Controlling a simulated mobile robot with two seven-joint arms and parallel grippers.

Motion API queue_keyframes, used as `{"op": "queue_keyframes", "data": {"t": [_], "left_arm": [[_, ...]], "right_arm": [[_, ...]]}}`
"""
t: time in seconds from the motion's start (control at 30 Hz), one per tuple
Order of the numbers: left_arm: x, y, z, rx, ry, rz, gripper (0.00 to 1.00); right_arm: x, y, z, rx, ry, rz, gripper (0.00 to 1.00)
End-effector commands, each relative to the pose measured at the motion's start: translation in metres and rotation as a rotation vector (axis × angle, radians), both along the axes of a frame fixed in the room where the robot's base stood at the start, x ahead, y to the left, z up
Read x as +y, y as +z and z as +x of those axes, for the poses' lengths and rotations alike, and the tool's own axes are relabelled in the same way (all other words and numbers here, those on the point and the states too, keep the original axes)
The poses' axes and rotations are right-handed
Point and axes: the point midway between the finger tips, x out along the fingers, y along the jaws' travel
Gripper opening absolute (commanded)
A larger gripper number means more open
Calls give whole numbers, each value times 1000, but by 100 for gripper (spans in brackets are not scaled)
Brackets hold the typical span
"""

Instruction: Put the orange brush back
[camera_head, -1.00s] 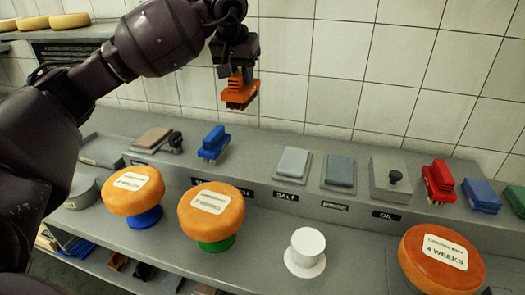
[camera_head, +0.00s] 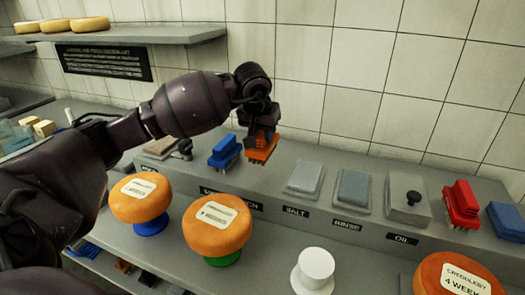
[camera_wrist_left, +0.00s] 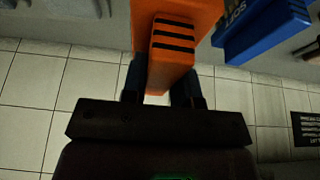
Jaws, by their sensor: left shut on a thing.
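The orange brush (camera_head: 262,153) is in my left gripper (camera_head: 263,133), bristles down, at the raised back ledge just right of the blue brush (camera_head: 225,153). I cannot tell whether its bristles touch the ledge. In the left wrist view the orange brush (camera_wrist_left: 173,60) sits between the two fingers of my left gripper (camera_wrist_left: 160,85), which is shut on its handle. The blue brush (camera_wrist_left: 262,28) is close beside it there. My right gripper is not in view.
The grey ledge (camera_head: 275,183) also holds a salt block (camera_head: 304,178), a rinse block (camera_head: 353,190), an oil box (camera_head: 408,205) and a red brush (camera_head: 461,203). Orange cheese wheels (camera_head: 217,224) stand on coloured pedestals in front. A white pedestal (camera_head: 314,272) is empty.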

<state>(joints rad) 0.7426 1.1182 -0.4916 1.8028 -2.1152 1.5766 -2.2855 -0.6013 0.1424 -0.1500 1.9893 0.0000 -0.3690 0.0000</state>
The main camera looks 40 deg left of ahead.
Motion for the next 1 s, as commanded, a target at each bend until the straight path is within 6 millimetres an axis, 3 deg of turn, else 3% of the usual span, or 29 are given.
{"op": "queue_keyframes", "data": {"t": [0.33,0.6,1.0], "left_arm": [[0,-25,0,-1,-1,0,5],[0,-58,0,-1,1,0,5],[0,-62,0,-2,-1,1,5]], "right_arm": [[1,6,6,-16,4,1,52],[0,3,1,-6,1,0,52],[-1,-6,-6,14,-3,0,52]]}}
